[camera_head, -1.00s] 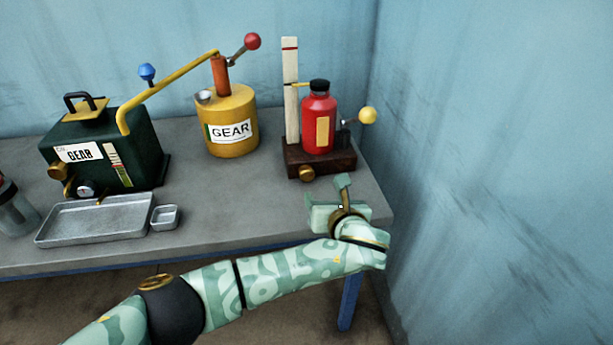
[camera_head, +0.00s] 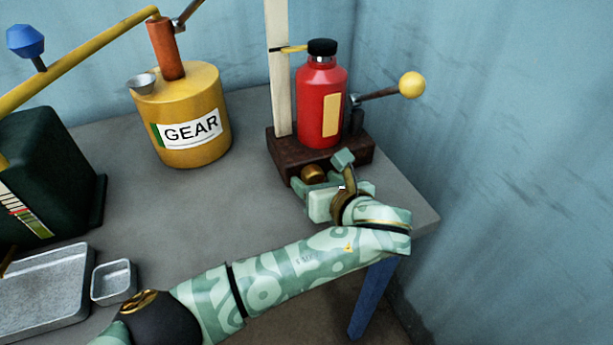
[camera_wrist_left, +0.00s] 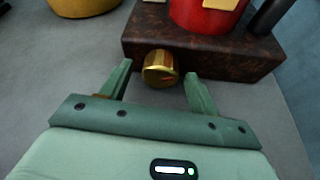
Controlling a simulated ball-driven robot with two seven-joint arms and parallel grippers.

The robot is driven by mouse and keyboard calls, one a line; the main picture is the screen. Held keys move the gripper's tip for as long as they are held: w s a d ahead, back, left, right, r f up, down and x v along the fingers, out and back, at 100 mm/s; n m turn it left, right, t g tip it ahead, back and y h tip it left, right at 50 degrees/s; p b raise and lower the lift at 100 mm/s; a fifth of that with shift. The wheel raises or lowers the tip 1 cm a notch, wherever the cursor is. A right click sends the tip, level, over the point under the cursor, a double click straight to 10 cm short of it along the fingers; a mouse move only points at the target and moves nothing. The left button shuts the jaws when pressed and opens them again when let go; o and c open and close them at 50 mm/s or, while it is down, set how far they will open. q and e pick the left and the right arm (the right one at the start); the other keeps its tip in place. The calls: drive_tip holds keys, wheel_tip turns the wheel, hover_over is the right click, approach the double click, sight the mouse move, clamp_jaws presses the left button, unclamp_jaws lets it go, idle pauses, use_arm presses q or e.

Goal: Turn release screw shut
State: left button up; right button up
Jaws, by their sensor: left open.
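The release screw is a round brass knob (camera_head: 313,174) on the front face of a dark brown base (camera_head: 290,158). It also shows in the left wrist view (camera_wrist_left: 161,70). A red bottle (camera_head: 321,105) with a black cap stands on the base. My left gripper (camera_head: 325,170) is open at the front of the base. In the left wrist view its fingers (camera_wrist_left: 158,82) stand apart, one to each side of the knob, with gaps between fingers and knob. The fingers partly hide the base front in the head view. My right gripper is not in view.
A lever with a yellow ball (camera_head: 411,85) sticks out right of the bottle, near the blue wall. A yellow GEAR can (camera_head: 185,130) stands left, with a dark green container (camera_head: 40,180), a metal tray (camera_head: 45,290) and a small dish (camera_head: 113,283). Grey tabletop between is clear.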

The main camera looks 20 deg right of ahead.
use_arm(q)
drive_tip(key=shift+r, duration=0.1)
drive_tip(key=c, duration=1)
drive_tip(key=shift+s+r+n+p, duration=0.15)
drive_tip(key=shift+n+p, duration=0.15)
drive_tip(key=shift+p, duration=0.45)
drive_tip(key=n+h+p, duration=0.1)
drive_tip(key=p, duration=0.2)
drive_tip(key=shift+a+r+n+h+p, duration=0.1)
drive_tip(key=shift+n+h+p, duration=0.2)
drive_tip(key=shift+p, duration=0.1)
drive_tip(key=shift+f+n+h+p, duration=0.2)
drive_tip(key=shift+n+h+p, duration=0.3)
drive_tip(key=shift+n+p, duration=0.3)
drive_tip(key=shift+a+f+n+h+p, duration=0.1)
drive_tip(key=shift+f+n+h+p, duration=0.05)
drive_tip(key=shift+n+h+p, duration=0.3)
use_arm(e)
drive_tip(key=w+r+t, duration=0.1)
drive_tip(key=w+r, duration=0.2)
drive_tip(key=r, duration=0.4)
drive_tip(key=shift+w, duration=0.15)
use_arm(q)
drive_tip(key=shift+f, duration=0.1)
